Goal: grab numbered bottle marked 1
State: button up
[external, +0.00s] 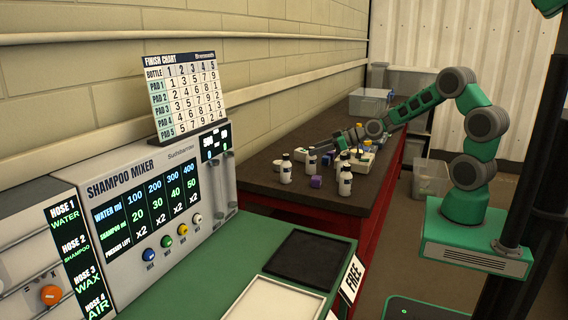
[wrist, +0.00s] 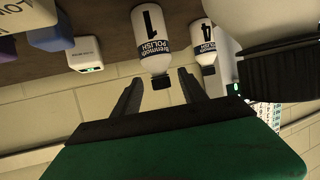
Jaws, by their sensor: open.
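In the external view my gripper (external: 318,148) is low over the dark bench, close to a white bottle (external: 312,161). The labels are too small to read there.
A bottle marked 4 (wrist: 204,42) stands close beside the right finger. A white box with green lights (wrist: 86,54) and blue blocks lie to the left. The shampoo mixer (external: 165,210) is nearer the camera.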

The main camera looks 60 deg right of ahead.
jog(key=shift+x, duration=1.05)
grip_shut()
dwell(0.5)
